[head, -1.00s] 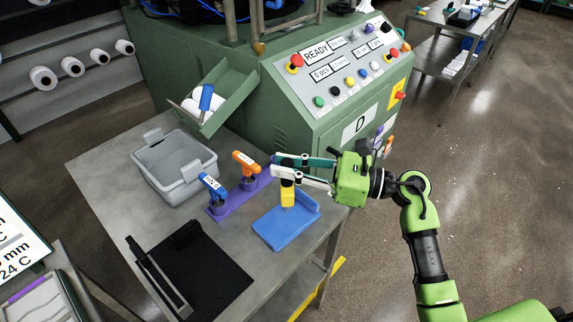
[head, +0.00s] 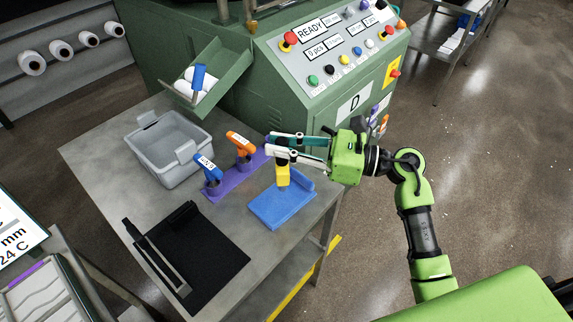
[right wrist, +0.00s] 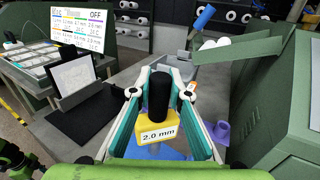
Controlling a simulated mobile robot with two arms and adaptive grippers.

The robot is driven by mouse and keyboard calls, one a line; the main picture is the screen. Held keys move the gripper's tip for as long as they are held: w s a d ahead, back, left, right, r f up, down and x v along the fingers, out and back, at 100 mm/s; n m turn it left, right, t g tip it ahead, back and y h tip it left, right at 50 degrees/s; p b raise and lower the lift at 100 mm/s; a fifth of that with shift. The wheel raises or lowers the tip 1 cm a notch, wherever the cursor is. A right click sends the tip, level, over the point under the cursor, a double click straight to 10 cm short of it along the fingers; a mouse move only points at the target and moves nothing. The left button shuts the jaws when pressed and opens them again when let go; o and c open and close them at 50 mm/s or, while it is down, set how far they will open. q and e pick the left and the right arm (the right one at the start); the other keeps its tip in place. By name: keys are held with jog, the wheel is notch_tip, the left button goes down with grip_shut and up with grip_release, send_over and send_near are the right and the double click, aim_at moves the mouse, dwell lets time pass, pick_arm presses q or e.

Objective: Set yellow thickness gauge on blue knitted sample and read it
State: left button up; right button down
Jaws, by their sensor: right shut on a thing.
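The yellow thickness gauge (head: 283,175) is upright under my right gripper (head: 270,145), which is shut on its dark upper part. In the right wrist view, the gauge's label (right wrist: 158,136) reads 2.0 mm and its black grip stands between the fingers (right wrist: 159,90). The blue knitted sample (head: 278,211) is a flat blue piece with a raised part at its right end, near the table's right edge. The gauge is over the sample's back part; I cannot tell whether its foot touches it.
A purple stand (head: 228,186) holds a blue tool (head: 207,168) and an orange tool (head: 241,143) just left of the sample. A grey bin (head: 160,165) and a black mat (head: 205,262) are on the table. The green machine (head: 285,100) stands behind.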

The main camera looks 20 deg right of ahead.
jog(key=shift+f+b, duration=0.15)
jog(key=shift+b, duration=0.3)
dwell(0.7)
jog(key=c, duration=1.8)
grip_release()
